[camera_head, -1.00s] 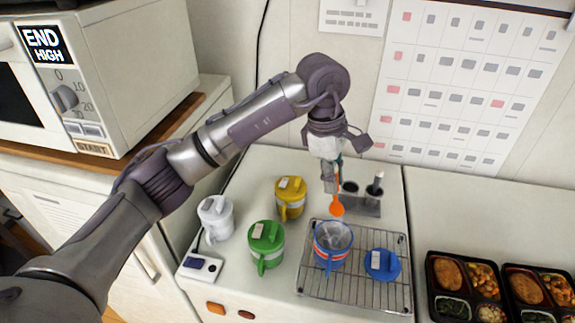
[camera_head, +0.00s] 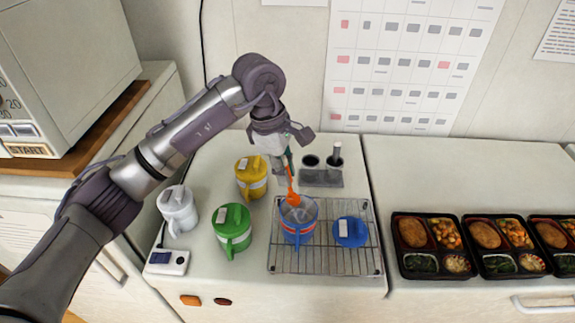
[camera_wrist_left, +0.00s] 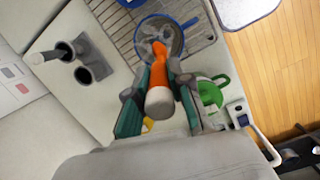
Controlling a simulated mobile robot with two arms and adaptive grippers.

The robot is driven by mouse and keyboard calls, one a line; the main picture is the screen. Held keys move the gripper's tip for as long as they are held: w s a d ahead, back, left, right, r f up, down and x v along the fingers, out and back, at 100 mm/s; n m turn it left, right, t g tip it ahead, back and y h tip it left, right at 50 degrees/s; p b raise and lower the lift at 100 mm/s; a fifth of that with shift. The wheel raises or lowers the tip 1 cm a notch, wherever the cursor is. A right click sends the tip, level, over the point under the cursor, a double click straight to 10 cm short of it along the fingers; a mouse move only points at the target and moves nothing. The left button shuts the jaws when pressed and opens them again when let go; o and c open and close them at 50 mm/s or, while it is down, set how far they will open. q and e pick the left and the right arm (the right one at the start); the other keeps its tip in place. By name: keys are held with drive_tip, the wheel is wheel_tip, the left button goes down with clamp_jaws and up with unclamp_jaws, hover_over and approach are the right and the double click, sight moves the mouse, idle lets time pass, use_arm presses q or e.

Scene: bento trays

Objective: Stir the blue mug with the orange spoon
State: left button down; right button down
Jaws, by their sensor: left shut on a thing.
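The blue mug (camera_head: 298,227) stands open on a wire rack, with a red band and a handle toward the front. Its blue lid (camera_head: 350,232) lies on the rack to its right. My left gripper (camera_head: 284,168) is shut on the orange spoon (camera_head: 292,193), which points down with its bowl at the mug's rim. In the left wrist view, the spoon (camera_wrist_left: 160,75) runs between the fingers toward the mug (camera_wrist_left: 176,44). I cannot tell how far the spoon's tip is inside the mug. My right gripper is not in view.
The wire rack (camera_head: 374,262) lies on the white counter. A yellow mug (camera_head: 251,180), a green mug (camera_head: 233,236) and a white mug (camera_head: 178,212) stand left of it. A grey holder (camera_head: 322,177) stands behind. Several bento trays (camera_head: 401,258) sit at the right.

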sight(291, 194)
use_arm(q)
drive_tip(key=shift+d+f+b, duration=0.2)
drive_tip(key=shift+f+b, duration=0.55)
drive_tip(key=shift+f, duration=0.15)
drive_tip(key=shift+d+f+b, duration=0.2)
drive_tip(key=shift+f+b, duration=0.55)
drive_tip(key=shift+f, duration=0.2)
drive_tip(key=shift+d+f+b, duration=0.2)
drive_tip(key=shift+f+b, duration=0.55)
drive_tip(key=shift+f, duration=0.15)
